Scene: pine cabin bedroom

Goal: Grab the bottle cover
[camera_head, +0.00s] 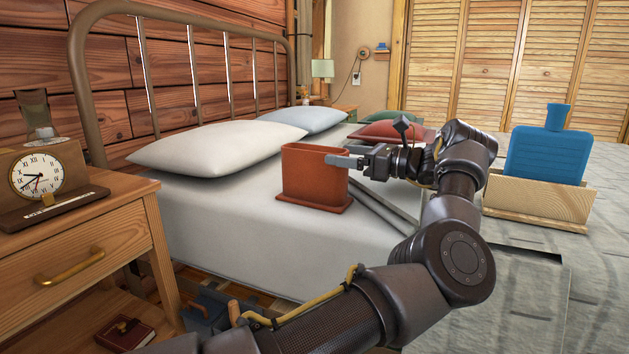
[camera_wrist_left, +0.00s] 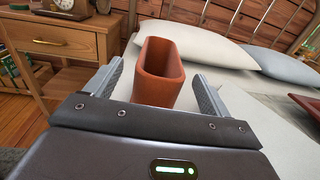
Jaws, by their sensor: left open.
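An open-topped terracotta-coloured sleeve (camera_head: 313,178), which looks like the bottle cover, stands upright on a flat base of the same colour on the bed. It also shows in the left wrist view (camera_wrist_left: 160,82). My left gripper (camera_head: 343,161) is at the right side of the sleeve in the head view, open. In the left wrist view its fingers stand apart, one to each side of the sleeve; I cannot tell whether they touch it. A blue flat bottle (camera_head: 545,155) with a short neck stands in a wooden holder (camera_head: 538,201) at the right. My right gripper is not in view.
A nightstand (camera_head: 100,230) with a clock (camera_head: 38,175) stands at the left. A white pillow (camera_head: 215,146) and a blue-grey pillow (camera_head: 300,118) lie behind the sleeve. Red items (camera_head: 390,131) lie beyond my gripper. The bed's front left is bare.

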